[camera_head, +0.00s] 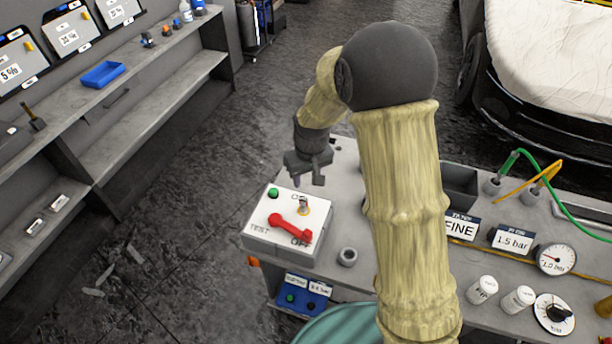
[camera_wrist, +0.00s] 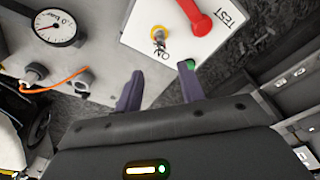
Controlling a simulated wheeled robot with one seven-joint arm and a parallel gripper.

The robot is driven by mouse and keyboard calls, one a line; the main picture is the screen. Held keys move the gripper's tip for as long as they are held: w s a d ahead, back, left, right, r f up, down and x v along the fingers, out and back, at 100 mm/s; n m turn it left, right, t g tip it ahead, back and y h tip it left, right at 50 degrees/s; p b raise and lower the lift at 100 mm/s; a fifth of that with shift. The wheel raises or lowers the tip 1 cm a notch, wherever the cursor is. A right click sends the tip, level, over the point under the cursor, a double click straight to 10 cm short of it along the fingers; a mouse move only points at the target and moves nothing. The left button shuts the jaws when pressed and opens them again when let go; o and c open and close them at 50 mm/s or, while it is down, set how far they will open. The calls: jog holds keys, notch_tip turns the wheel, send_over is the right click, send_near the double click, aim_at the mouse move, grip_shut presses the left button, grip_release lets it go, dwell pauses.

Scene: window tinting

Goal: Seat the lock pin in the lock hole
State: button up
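A white-topped switch box (camera_head: 262,215) on the bench carries the words TEST, OFF and a partly covered ON, with a red lever (camera_head: 290,228) whose one end lies by OFF. A small silver pin-like piece with a yellow base (camera_head: 304,206) stands by the ON mark. It also shows in the wrist view (camera_wrist: 158,38). I cannot tell whether it is the lock pin or whether it sits in a hole. My gripper (camera_head: 308,180) is above the box's far edge. In the wrist view its two fingers (camera_wrist: 160,85) are apart with nothing between them. No separate lock hole is clear.
A green button (camera_head: 273,193) is on the box near my gripper. A small grey cup (camera_head: 347,257) stands to its right. A pressure gauge (camera_head: 556,259), signs, white canisters and green and yellow hoses fill the bench's right. A shelf (camera_head: 150,75) runs along the left.

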jog(key=s+d+r+m, duration=0.2)
jog(key=s+d+r, duration=0.1)
jog(key=s+d, duration=0.4)
jog(key=s+d+r+m+t, duration=0.1)
jog(key=s+d+r+m, duration=0.2)
jog(key=s+d, duration=0.4)
jog(key=s, duration=0.3)
jog(key=shift+d+r+h, duration=0.25)
jog(key=shift+r+h, duration=0.15)
jog(key=shift+s+b+x, duration=0.25)
jog(key=shift+b+x, duration=0.8)
jog(key=shift+b, duration=0.1)
jog(key=shift+s+f, duration=0.1)
dwell(0.6)
